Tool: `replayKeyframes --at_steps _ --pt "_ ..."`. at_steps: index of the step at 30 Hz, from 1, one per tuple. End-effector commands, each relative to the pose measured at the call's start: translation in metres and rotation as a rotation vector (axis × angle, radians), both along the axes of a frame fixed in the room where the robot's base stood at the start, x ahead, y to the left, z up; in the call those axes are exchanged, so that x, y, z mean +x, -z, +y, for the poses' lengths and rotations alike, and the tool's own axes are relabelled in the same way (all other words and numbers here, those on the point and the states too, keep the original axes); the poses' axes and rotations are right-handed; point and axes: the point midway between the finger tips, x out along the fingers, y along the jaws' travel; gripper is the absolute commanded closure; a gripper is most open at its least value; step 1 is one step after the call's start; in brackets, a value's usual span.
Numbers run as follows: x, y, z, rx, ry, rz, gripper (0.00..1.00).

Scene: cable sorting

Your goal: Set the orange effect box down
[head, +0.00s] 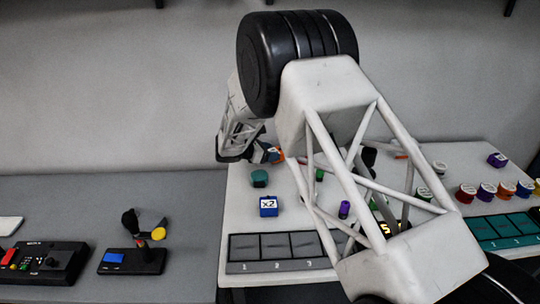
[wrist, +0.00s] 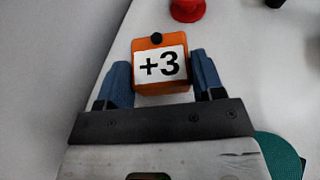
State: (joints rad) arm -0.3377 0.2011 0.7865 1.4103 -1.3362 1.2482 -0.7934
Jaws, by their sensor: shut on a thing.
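The orange effect box (wrist: 161,66) has a white face marked "+3" and a small black knob at its far edge. My gripper (wrist: 161,80) is shut on it, with one blue finger on each side. In the head view the orange box (head: 278,156) shows only as a small orange patch at the tip of my gripper (head: 268,155), near the back left of the white table. Whether the box touches the surface cannot be told.
A teal round piece (head: 259,178) and a blue "x2" box (head: 268,206) stand nearby. A grey tray (head: 280,266) with numbered slots lies in front, and a teal tray (head: 490,243) at right. A red piece (wrist: 187,9) is ahead. My arm hides the middle.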

Motion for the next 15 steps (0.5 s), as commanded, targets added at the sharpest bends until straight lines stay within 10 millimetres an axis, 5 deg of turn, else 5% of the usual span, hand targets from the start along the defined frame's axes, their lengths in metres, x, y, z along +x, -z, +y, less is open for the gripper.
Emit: replayKeyframes --at_steps 15 --pt "0.0003 0.0118 0.0000 0.000 0.000 -0.001 0.66"
